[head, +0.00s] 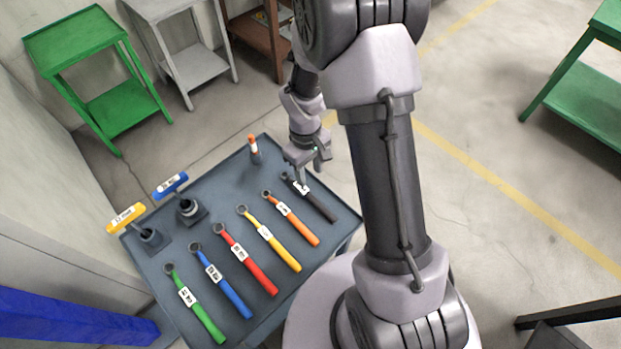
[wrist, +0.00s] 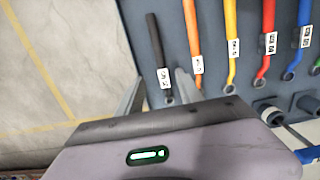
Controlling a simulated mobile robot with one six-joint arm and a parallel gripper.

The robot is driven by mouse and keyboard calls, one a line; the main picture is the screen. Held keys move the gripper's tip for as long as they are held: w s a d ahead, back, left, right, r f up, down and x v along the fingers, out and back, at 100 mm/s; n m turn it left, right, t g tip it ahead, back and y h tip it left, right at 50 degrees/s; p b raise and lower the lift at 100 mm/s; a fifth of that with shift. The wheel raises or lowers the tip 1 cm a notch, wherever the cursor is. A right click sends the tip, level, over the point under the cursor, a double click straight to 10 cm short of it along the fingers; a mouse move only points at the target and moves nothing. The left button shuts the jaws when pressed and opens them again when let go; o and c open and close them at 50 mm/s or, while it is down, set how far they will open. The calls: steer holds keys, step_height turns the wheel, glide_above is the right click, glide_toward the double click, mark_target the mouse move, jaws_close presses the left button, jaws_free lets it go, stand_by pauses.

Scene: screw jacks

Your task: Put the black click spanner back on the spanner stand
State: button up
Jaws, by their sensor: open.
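The black spanner (head: 317,204) lies flat at the right end of a row of coloured spanners on a grey-blue tray table (head: 215,180). Its ring end and white label are towards my gripper. My gripper (head: 304,172) is open and empty over that end. In the wrist view, the black spanner (wrist: 156,45) runs between the two fingers (wrist: 161,82), and its labelled ring end is close to the palm. I cannot tell whether the fingers touch it. A small upright post with an orange and white top (head: 254,148) stands at the table's back; I cannot tell whether it is the spanner stand.
Orange (head: 291,219), yellow (head: 270,240), red (head: 247,262), blue (head: 222,285) and green spanners (head: 195,306) lie left of the black one. Two jacks, with blue (head: 171,185) and yellow handles (head: 126,217), stand at the left.

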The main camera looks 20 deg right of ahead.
step_height(320, 180, up, 16)
steer(key=s+a+m+t, duration=0.2)
steer(key=m, duration=0.1)
steer(key=s+a+r+m+t+y, duration=0.1)
steer(key=s+a+r+m+t, duration=0.1)
steer(key=s+r, duration=0.4)
steer(key=s+a+r+m+t+y, duration=0.1)
steer(key=s+a+r+m+t, duration=0.1)
steer(key=s+r, duration=0.5)
steer(key=shift+s+a+m+t, duration=0.3)
steer(key=shift+s+a+m, duration=0.25)
steer(key=shift+m, duration=0.45)
steer(key=shift+d, duration=0.1)
step_height(320, 180, down, 2)
steer(key=shift+s+f+b, duration=0.1)
steer(key=shift+f+b, duration=0.05)
steer(key=shift+b, duration=1.05)
